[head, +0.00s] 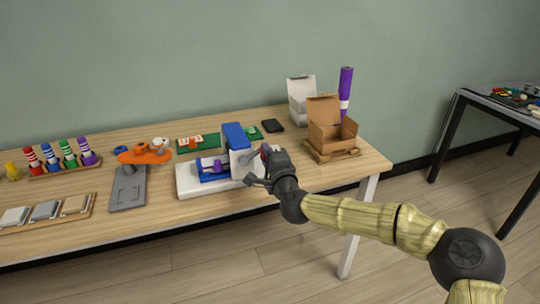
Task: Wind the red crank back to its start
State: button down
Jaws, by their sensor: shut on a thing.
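The blue press-like device (236,138) stands on a white base (186,183) near the right part of the wooden table. A small part of the red crank (265,149) shows at the device's right side, in front of my gripper's dark body. My gripper (257,166) reaches in from the right and is shut on the crank. The gripper hides most of the crank, so its angle cannot be told. A purple piece (213,166) lies in the blue holder on the base.
An open cardboard box (330,132) on a wooden pallet stands right of the device, with a white box (301,98) and a purple roll (346,90) behind. A grey stand with an orange top (145,155) is to the left. The table's front edge runs below my gripper.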

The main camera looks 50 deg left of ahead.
jog(key=shift+s, duration=0.1)
jog(key=c, duration=1.2)
grip_release()
jog(key=shift+d, duration=0.1)
jog(key=v, duration=1.7)
jog(key=shift+p, duration=0.45)
jog(key=shift+s+r, duration=0.1)
jog(key=shift+c, duration=0.3)
